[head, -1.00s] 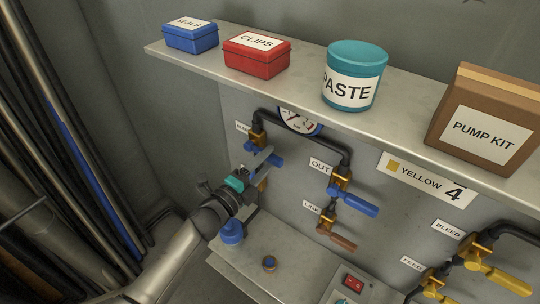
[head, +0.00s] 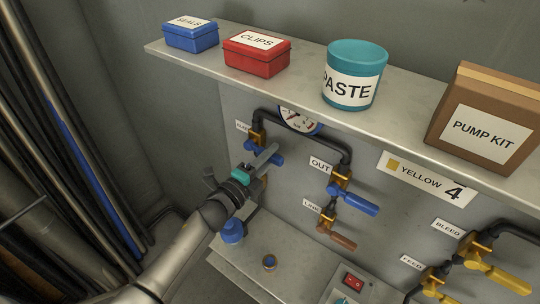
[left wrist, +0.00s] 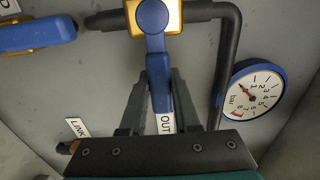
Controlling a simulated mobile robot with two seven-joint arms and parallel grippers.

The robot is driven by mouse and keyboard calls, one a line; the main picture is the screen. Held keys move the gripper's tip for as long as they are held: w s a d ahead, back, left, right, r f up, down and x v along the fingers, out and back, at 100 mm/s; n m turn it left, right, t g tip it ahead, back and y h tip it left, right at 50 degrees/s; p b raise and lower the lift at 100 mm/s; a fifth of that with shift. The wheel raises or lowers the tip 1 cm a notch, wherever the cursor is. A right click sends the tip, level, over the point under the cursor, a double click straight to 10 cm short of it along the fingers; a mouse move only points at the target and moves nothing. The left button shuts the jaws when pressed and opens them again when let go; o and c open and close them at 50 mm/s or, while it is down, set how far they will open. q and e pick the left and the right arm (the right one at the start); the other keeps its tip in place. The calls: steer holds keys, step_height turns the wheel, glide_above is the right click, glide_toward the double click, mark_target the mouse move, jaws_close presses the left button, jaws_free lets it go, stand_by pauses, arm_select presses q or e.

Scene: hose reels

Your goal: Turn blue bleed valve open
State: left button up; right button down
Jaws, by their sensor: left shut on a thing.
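The upper-left valve of the blue group has a blue lever (head: 268,158) on a brass body (head: 257,139). Its label is too small to read in the head view. My left gripper (head: 267,156) is shut on this lever; in the left wrist view the fingers stand on either side of the lever (left wrist: 155,70). The lever points away from its pivot toward the gripper and the OUT label (left wrist: 167,123). Another blue lever (left wrist: 38,34) lies at the upper left of the left wrist view. My right gripper is not in view.
The OUT valve's blue lever (head: 354,203) and the brown LINK lever (head: 337,236) are to the right. A pressure gauge (head: 300,121) and black pipe (head: 310,132) are close by. A shelf (head: 290,87) overhangs the panel, holding boxes and a paste tub (head: 354,75).

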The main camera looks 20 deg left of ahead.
arm_select(q)
jaws_close()
stand_by(0.8)
